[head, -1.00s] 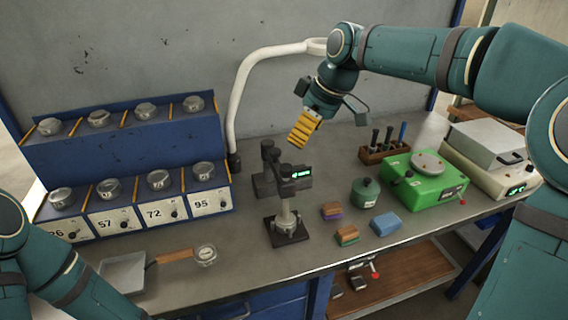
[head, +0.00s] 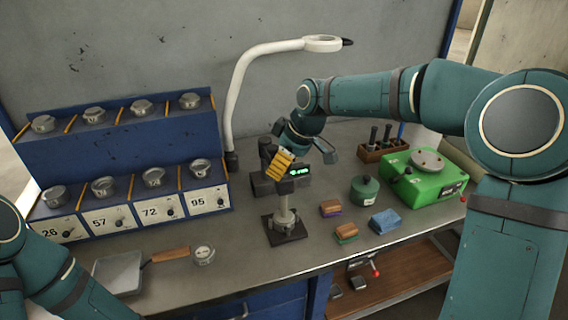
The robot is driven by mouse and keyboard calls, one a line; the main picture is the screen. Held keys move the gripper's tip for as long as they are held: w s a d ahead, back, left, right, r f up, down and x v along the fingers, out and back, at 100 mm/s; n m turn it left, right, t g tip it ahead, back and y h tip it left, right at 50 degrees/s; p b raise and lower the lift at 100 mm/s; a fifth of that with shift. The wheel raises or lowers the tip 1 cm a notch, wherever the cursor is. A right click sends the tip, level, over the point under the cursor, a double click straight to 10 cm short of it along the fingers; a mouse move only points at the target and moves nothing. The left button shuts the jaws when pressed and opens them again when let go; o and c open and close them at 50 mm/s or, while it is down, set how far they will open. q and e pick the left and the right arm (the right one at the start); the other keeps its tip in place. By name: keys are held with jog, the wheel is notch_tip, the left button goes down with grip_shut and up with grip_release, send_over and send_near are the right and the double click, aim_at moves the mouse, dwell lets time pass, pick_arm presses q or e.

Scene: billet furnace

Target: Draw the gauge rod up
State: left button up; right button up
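The gauge is a dark grey stand with a digital readout (head: 299,171) showing small green figures, on a black square base (head: 285,230) in the middle of the bench. A pale vertical part (head: 285,205) shows between the head and the base. My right gripper (head: 275,170), with yellow ribbed fingers, comes down from the upper right at the top of the gauge. It overlaps the gauge head, and I cannot tell whether it touches. The gauge rod cannot be made out behind the fingers. My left gripper is out of view; only my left arm shows at lower left.
A blue rack (head: 120,155) with several lidded cups stands left. A pan (head: 119,272) and small glass dish (head: 204,255) lie in front. Right of the gauge are coloured blocks (head: 331,208), a green pot (head: 364,190) and a green scale (head: 432,185). A white lamp arm (head: 236,95) rises behind.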

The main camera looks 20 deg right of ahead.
grip_shut()
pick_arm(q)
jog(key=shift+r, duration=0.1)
pick_arm(e)
jog(key=shift+r, duration=0.1)
notch_tip(320, 180, up, 10)
jog(key=p, duration=0.6)
jog(key=shift+f+p, duration=0.2)
jog(key=shift+p, duration=0.15)
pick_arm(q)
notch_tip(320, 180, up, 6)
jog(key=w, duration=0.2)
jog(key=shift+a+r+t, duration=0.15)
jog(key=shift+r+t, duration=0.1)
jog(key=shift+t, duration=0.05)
pick_arm(e)
grip_release()
jog(key=shift+w+a+f, duration=0.1)
